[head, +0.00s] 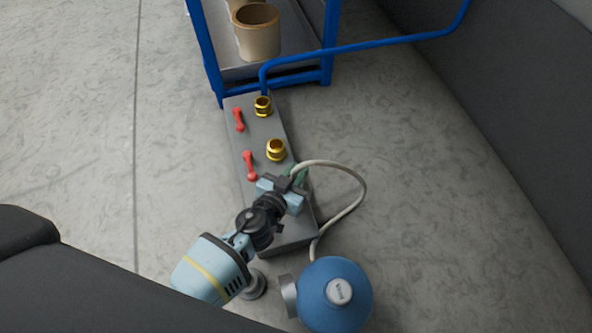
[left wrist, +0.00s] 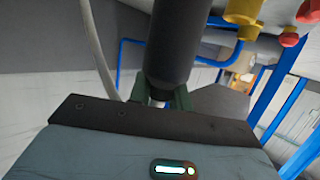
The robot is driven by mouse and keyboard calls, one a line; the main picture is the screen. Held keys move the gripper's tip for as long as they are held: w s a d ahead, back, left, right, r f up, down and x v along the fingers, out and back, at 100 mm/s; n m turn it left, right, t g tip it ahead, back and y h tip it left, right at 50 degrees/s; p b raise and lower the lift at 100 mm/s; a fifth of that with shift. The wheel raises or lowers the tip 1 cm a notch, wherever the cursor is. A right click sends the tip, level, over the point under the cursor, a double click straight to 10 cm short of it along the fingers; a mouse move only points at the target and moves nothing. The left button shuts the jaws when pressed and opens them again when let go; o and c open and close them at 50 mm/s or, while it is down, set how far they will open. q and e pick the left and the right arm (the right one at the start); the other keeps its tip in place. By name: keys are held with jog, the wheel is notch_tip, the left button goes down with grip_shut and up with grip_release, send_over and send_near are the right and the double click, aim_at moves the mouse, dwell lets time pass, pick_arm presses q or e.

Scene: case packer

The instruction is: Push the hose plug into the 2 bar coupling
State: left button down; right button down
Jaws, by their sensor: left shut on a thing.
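My left gripper (head: 298,180) is shut on the hose plug above the near half of a grey block. In the left wrist view the plug (left wrist: 172,45) is a dark cylinder between the green fingers (left wrist: 160,98). A pale hose (head: 358,178) curves right from the gripper and down to a blue rounded vessel (head: 345,312). Two brass couplings, a nearer one (head: 276,150) and a farther one (head: 263,106), stand on the block (head: 262,128). The plug is apart from both. No pressure label is readable. My gripper hides the block's near top. My right gripper is not in view.
Red levers (head: 249,165) (head: 238,119) sit left of the couplings. A blue pipe (head: 350,47) runs from the far coupling to the upper right. A blue-framed rack (head: 208,55) with a tan pot (head: 258,35) stands behind. Floor left of the block is clear.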

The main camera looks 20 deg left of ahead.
pick_arm(q)
jog(key=shift+s+f, duration=0.1)
jog(key=shift+f, duration=0.7)
